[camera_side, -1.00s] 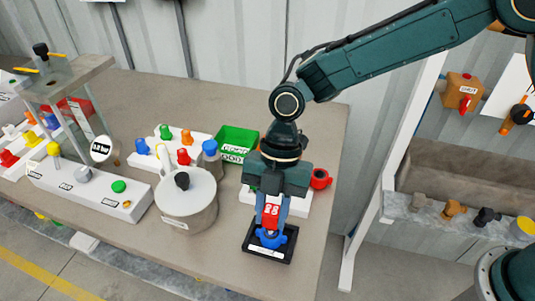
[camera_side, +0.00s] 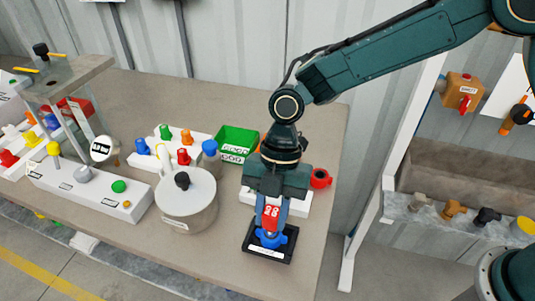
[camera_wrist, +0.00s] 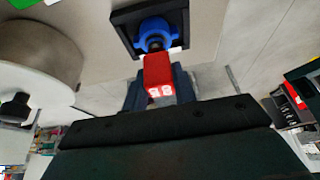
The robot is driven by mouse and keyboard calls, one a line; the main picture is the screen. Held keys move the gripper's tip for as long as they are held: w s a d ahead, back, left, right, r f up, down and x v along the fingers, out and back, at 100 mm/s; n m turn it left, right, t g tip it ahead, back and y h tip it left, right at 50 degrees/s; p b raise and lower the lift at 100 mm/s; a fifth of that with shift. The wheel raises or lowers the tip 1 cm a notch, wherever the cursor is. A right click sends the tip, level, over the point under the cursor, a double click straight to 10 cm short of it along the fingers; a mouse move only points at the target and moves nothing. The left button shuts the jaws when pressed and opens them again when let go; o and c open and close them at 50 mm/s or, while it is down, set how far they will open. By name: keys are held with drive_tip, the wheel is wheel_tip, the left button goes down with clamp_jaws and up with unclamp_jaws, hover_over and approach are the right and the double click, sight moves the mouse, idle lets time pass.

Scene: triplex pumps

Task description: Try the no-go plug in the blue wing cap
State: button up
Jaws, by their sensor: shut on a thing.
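The no-go plug is a red block with white marks (camera_side: 270,215), held upright in my gripper (camera_side: 270,222). My gripper is shut on it, with a finger on either side. The blue wing cap (camera_side: 270,239) sits in a black tray (camera_side: 284,255) directly below the plug. In the wrist view, the red plug (camera_wrist: 158,72) reaches to the near side of the blue cap (camera_wrist: 155,32), in the black tray (camera_wrist: 121,20). The plug's lower end meets the cap's top in the picture. How far it is in the bore is hidden.
A grey lidded pot (camera_side: 187,205) stands left of the tray. Behind are a green bin (camera_side: 238,139), a white rack (camera_side: 175,137) with coloured parts, and a red ring-like part (camera_side: 320,178) beside a white block. The table's front edge is close to the tray.

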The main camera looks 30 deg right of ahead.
drive_tip(key=o, duration=1.1)
drive_tip(key=shift+r, duration=0.1)
drive_tip(key=v, duration=1.3)
drive_tip(key=shift+r, duration=0.3)
drive_tip(key=shift+w+d+r, duration=0.1)
drive_tip(key=shift+d, duration=0.1)
